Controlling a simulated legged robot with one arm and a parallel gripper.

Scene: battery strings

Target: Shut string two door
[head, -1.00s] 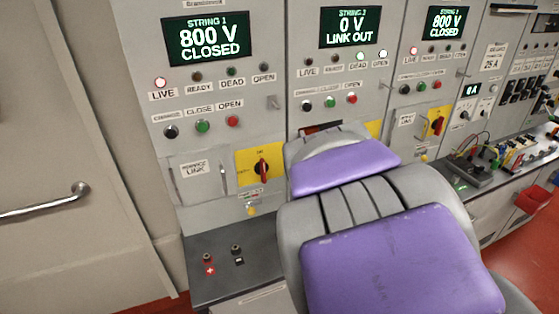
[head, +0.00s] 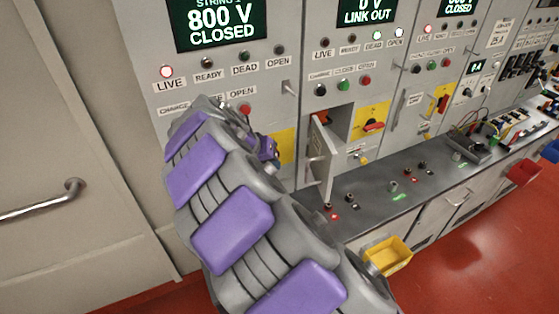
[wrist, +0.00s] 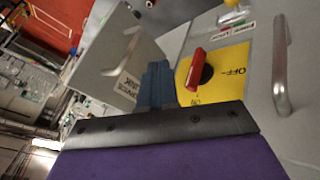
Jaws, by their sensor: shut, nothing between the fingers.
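The string two door (head: 320,160) is a small grey panel under the "0 V LINK OUT" display. It stands open, sticking out from the cabinet beside its dark compartment (head: 338,120). In the wrist view the door (wrist: 105,50) carries a label and a bar handle (wrist: 123,52). My gripper (head: 272,150) is left of the door, in front of string one's yellow switch plate. In the wrist view its blue fingers (wrist: 158,72) are shut and empty, overlapping the door's edge in the picture. I cannot tell whether they touch it.
String one's red switch handle (wrist: 194,68) and door handle (wrist: 281,65) are close to my gripper. String two's red switch (head: 373,126) is right of the compartment. A bench (head: 385,185) with terminals runs below. A yellow bin (head: 388,256) hangs in front.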

